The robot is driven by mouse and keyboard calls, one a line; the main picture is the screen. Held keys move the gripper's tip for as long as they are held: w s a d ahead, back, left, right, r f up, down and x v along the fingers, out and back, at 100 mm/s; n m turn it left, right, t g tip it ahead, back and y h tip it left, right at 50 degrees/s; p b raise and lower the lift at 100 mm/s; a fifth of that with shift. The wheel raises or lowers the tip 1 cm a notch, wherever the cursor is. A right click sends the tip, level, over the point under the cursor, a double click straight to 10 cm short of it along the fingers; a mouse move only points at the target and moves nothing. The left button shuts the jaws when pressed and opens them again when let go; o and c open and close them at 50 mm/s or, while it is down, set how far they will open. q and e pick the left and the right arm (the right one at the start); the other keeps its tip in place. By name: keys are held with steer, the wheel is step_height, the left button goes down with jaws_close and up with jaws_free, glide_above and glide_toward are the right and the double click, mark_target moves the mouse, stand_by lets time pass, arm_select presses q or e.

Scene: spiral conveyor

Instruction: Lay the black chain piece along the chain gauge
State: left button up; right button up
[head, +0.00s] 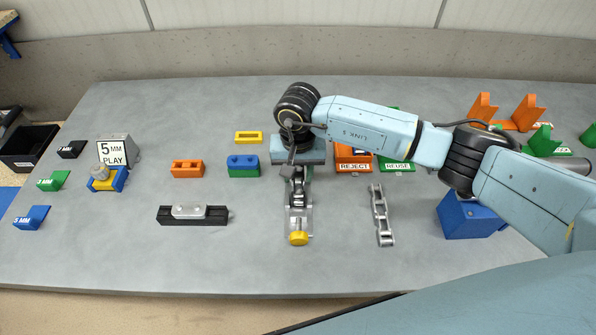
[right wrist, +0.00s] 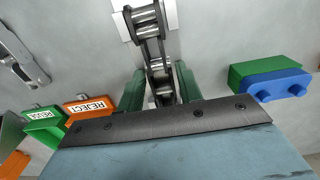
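My right gripper (right wrist: 161,84) points down over the middle of the table. Its green fingers stand on either side of a dark metallic chain piece (right wrist: 152,50) and appear closed on it. The chain piece runs from the fingers over a pale metal fixture, which looks like the chain gauge (right wrist: 170,14); in the head view the gauge (head: 305,222) has a yellow knob (head: 298,238) at its near end. I cannot tell whether the chain touches the gauge along its length. The wrist hides the far end. My left gripper is out of view.
A silver chain piece (head: 381,217) lies to the right. A black block with a silver top (head: 193,214) is left. Orange REJECT (head: 353,165) and green REUSE (head: 397,166) bins stand behind. A blue box (head: 466,220) is right. The near table strip is clear.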

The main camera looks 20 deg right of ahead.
mark_target(298, 176)
steer(key=shift+o, duration=1.1)
steer(key=shift+r, duration=0.1)
steer(key=shift+r+p, duration=0.35)
steer(key=shift+p, duration=0.05)
step_height(298, 176, up, 12)
steer(key=p, duration=0.5)
steer(key=shift+f, duration=0.25)
